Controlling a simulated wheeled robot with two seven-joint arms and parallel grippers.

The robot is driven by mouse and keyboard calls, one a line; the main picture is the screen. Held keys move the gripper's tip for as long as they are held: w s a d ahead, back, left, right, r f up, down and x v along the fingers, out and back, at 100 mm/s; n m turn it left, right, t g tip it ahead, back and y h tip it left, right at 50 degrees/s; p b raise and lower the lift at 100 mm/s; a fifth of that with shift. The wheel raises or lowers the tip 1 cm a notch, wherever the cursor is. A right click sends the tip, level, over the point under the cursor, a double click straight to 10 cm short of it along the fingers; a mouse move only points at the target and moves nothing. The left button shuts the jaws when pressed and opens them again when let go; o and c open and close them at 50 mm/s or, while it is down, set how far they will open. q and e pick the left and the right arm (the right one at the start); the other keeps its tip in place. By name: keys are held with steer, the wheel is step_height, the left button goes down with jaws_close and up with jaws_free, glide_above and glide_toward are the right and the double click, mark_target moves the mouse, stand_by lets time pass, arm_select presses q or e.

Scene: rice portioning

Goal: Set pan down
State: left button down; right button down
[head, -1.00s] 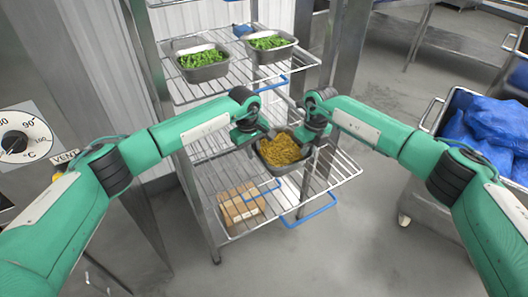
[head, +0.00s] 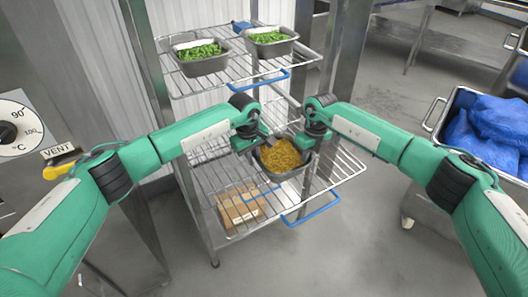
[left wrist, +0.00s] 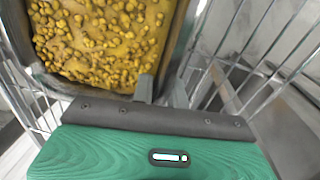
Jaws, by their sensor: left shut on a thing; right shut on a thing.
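A metal pan (head: 283,175) filled with yellow-brown food is held between my two grippers over the middle wire shelf (head: 210,178) of the rack. My left gripper (head: 262,141) is shut on the pan's left side. My right gripper (head: 308,143) is shut on its right side. The pan looks about level. In the left wrist view, the pan (left wrist: 176,40) fills the upper left, with shelf wires around it. I cannot tell whether its bottom touches the shelf.
Two pans of green vegetables, one on the left (head: 205,66) and one on the right (head: 270,50), stand on the upper shelf. A cardboard box (head: 240,207) is below the wires, left of the held pan. A cart with blue bags (head: 485,130) stands at the right.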

arm_select(q)
steer(key=c, duration=1.8)
jaws_free()
steer(key=shift+d+f, duration=0.1)
steer(key=shift+d, duration=0.25)
arm_select(e)
steer(key=c, duration=1.8)
jaws_free()
steer(key=shift+s+a+f, duration=0.2)
steer(key=shift+a, duration=0.3)
arm_select(q)
steer(key=o, duration=0.3)
arm_select(e)
steer(key=o, duration=0.3)
steer(key=shift+r, duration=0.1)
arm_select(q)
steer(key=shift+o, duration=0.6)
steer(key=shift+a, duration=0.2)
arm_select(e)
steer(key=shift+o, duration=0.5)
steer(key=shift+d, duration=0.25)
steer(key=shift+w, duration=0.1)
